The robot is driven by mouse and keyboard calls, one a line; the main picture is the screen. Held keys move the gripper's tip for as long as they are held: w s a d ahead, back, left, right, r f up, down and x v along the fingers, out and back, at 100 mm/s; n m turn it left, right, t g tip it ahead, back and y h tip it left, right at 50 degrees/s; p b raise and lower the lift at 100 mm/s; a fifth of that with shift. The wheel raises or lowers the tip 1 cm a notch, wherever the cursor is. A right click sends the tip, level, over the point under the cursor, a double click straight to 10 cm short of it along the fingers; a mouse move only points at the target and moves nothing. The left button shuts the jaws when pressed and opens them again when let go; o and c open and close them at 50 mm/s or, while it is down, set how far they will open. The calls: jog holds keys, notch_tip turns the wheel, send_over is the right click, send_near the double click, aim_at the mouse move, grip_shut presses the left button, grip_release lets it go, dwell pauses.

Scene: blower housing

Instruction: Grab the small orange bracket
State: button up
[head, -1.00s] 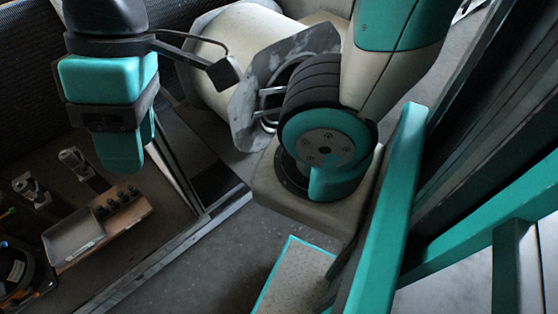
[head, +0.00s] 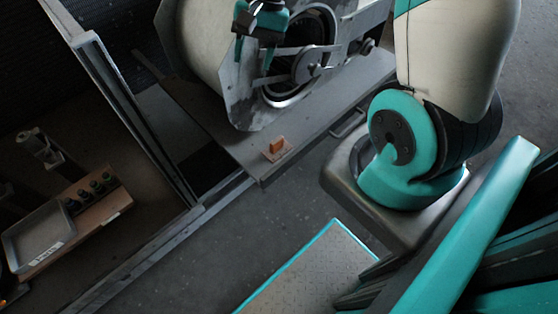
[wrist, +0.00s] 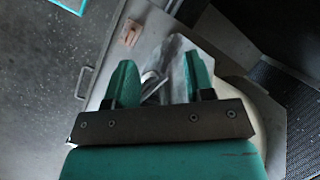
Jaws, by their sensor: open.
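The small orange bracket (head: 277,145) stands on a small pale pad (head: 283,155) at the front corner of the grey base plate below the blower housing. In the wrist view the bracket (wrist: 128,35) shows small at the top, left of centre and beyond the fingertips. My gripper (head: 252,55) is open and empty, with teal fingers pointing down in front of the blower housing (head: 205,45). It is above and a little left of the bracket in the head view, clear of it. In the wrist view the gripper (wrist: 160,70) has its fingers apart.
The round blower opening (head: 300,65) and its metal struts are close to my gripper. A metal frame rail (head: 130,110) stands to the left. Further left are a grey tray (head: 38,237) and a wooden block with dark knobs (head: 90,205). Floor beside the plate is clear.

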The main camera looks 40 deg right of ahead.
jog(key=d+f+m+b, duration=0.2)
jog(key=d+f+m, duration=0.3)
jog(key=f, duration=0.4)
jog(key=d+f+m+b, duration=0.3)
jog(key=d+f, duration=0.4)
jog(key=f, duration=0.2)
jog(key=b, duration=0.3)
send_near(278, 139)
jog(key=shift+m+y, duration=0.3)
jog(key=x, duration=0.5)
jog(key=shift+w+d+f, duration=0.2)
jog(key=shift+w+f, duration=0.05)
jog(key=shift+b+x, duration=0.6)
jog(key=shift+x, duration=2.55)
jog(key=shift+s, duration=0.2)
jog(key=shift+c, duration=0.2)
grip_shut()
